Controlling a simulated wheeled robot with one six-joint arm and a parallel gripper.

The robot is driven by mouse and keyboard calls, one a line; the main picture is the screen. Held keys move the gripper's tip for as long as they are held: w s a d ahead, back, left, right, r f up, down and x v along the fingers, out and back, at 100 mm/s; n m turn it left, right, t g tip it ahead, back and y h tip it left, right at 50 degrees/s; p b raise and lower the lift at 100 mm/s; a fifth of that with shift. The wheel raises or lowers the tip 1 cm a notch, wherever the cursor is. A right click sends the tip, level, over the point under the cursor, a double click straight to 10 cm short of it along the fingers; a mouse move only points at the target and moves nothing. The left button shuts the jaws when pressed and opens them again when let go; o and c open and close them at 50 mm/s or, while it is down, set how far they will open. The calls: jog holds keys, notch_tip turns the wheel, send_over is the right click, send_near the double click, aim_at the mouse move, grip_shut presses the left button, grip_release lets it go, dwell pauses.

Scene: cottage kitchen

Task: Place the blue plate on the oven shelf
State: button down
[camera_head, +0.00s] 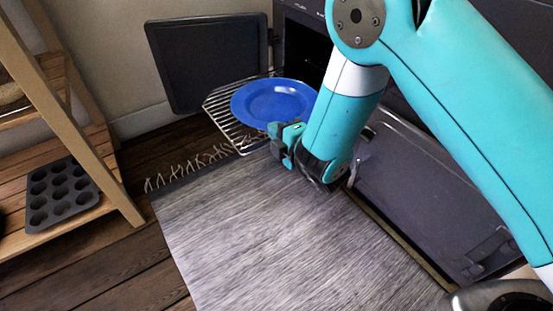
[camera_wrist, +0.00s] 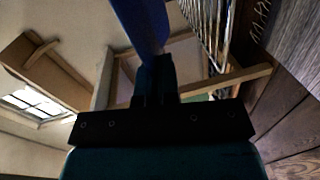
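The blue plate (camera_head: 272,102) is over the wire oven shelf (camera_head: 222,108), which is pulled out of the oven. My gripper (camera_head: 280,135) is at the plate's near rim. In the wrist view, my gripper's fingers (camera_wrist: 155,80) look closed on the rim of the plate (camera_wrist: 141,22), which is seen edge-on. The shelf bars (camera_wrist: 212,32) run beside the plate there, with a visible gap between them. The plate hides part of the shelf, and my arm hides part of the oven opening.
A dark oven door (camera_head: 208,62) stands open at the back left. Another dark door (camera_head: 430,190) lies open on the right, below my arm. A grey rug (camera_head: 270,240) covers the floor. A wooden rack (camera_head: 75,120) with a muffin tin (camera_head: 62,194) stands at the left.

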jog(key=shift+f+b, duration=2.15)
jog(key=shift+f, duration=0.65)
jog(key=c, duration=1.4)
grip_release()
jog(key=shift+o, duration=0.2)
